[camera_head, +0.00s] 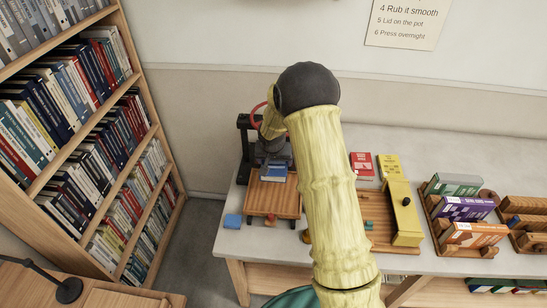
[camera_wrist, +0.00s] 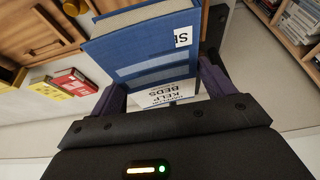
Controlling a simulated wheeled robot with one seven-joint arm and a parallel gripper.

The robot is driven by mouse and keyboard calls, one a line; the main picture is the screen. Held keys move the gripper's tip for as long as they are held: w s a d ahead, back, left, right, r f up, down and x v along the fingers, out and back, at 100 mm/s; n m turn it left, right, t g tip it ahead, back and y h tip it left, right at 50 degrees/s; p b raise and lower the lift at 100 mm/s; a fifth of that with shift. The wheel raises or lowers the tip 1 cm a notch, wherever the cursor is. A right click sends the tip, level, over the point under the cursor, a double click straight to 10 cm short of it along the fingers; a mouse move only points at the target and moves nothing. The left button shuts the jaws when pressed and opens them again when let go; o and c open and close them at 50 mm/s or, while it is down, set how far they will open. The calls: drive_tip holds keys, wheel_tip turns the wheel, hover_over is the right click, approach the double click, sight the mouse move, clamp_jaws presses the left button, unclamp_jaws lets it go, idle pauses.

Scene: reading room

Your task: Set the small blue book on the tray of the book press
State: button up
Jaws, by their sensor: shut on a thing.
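The small blue book (camera_head: 273,173) is in my gripper, in front of the dark book press (camera_head: 245,140) in the head view. It overlaps the back part of the slatted wooden tray (camera_head: 272,204); I cannot tell whether it touches the tray. In the wrist view the blue book (camera_wrist: 140,52) fills the space between the fingers of my gripper (camera_wrist: 160,82), which is shut on it. A white printed surface (camera_wrist: 165,95) reading "KELP BEDS" shows near it. My arm hides part of the press.
A red book (camera_head: 362,163) and a yellow book (camera_head: 389,165) lie at the table's back. A yellow box (camera_head: 405,213) stands right of my arm, with racked books (camera_head: 465,209) beyond. A small blue object (camera_head: 232,221) lies left of the tray. A bookcase (camera_head: 130,60) stands left.

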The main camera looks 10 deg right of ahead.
drive_tip(key=shift+s+d, duration=0.1)
drive_tip(key=shift+f, duration=0.15)
drive_tip(key=shift+f+b, duration=1.45)
drive_tip(key=shift+f, duration=0.65)
drive_tip(key=shift+f+b, duration=0.4)
drive_tip(key=shift+b, duration=0.15)
drive_tip(key=shift+s+a, duration=0.15)
drive_tip(key=shift+a, duration=0.05)
drive_tip(key=shift+f+b, duration=1.55)
drive_tip(key=shift+b, duration=0.15)
drive_tip(key=shift+d+f, duration=0.1)
